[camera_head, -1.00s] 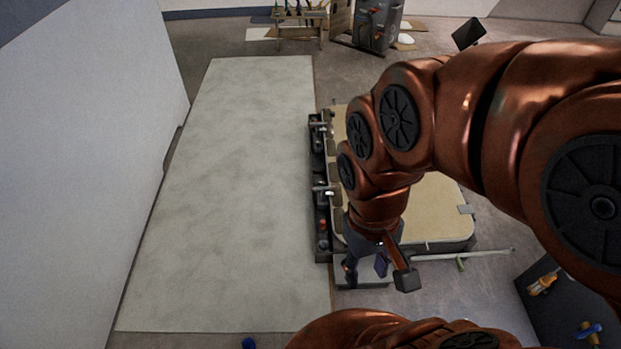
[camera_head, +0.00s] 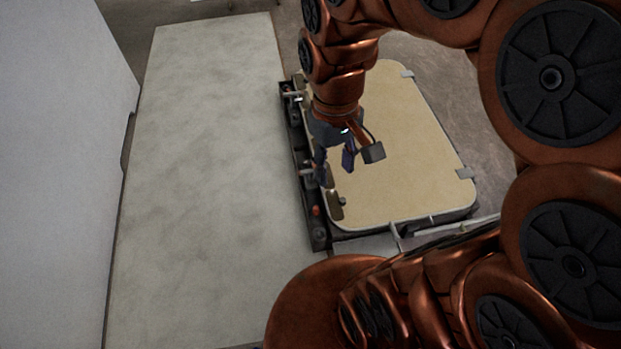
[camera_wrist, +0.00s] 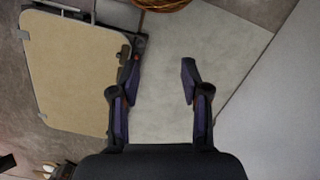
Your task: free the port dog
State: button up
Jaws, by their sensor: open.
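A tan hatch panel (camera_head: 405,150) with rounded corners lies in a dark frame in the head view. A dark rail (camera_head: 318,232) with small fittings runs along its left edge. Light metal dog handles show on this rail, one near the far end (camera_head: 291,95) and one (camera_head: 306,172) beside my gripper. I cannot tell which is the port dog. My gripper (camera_head: 335,170) is open, pointing down over the panel's left edge by the rail. In the wrist view my gripper (camera_wrist: 156,72) has nothing between its fingers; the panel (camera_wrist: 75,75) lies left, its rail partly hidden by the left finger.
A wide pale floor panel (camera_head: 205,180) lies clear to the left of the rail, with a white wall (camera_head: 55,170) beyond it. A red-orange knob (camera_head: 316,210) sits on the rail's near part. A metal bar (camera_head: 425,228) runs along the panel's near edge.

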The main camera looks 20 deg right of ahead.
jog(key=w+d+f+n+b, duration=0.2)
jog(key=w+f+n+b, duration=0.1)
jog(key=w+f+b, duration=0.95)
jog(key=n+t+b, duration=0.2)
jog(key=n+b, duration=0.4)
jog(key=b, duration=1.7)
send_over(311, 176)
jog(key=f, duration=5.3)
jog(key=shift+w+d, duration=0.1)
jog(key=shift+w, duration=0.25)
jog(key=shift+w+d+f, duration=0.1)
jog(key=shift+f, duration=0.3)
notch_tip(311, 176, down, 8)
jog(key=b, duration=0.3)
jog(key=shift+r, duration=0.25)
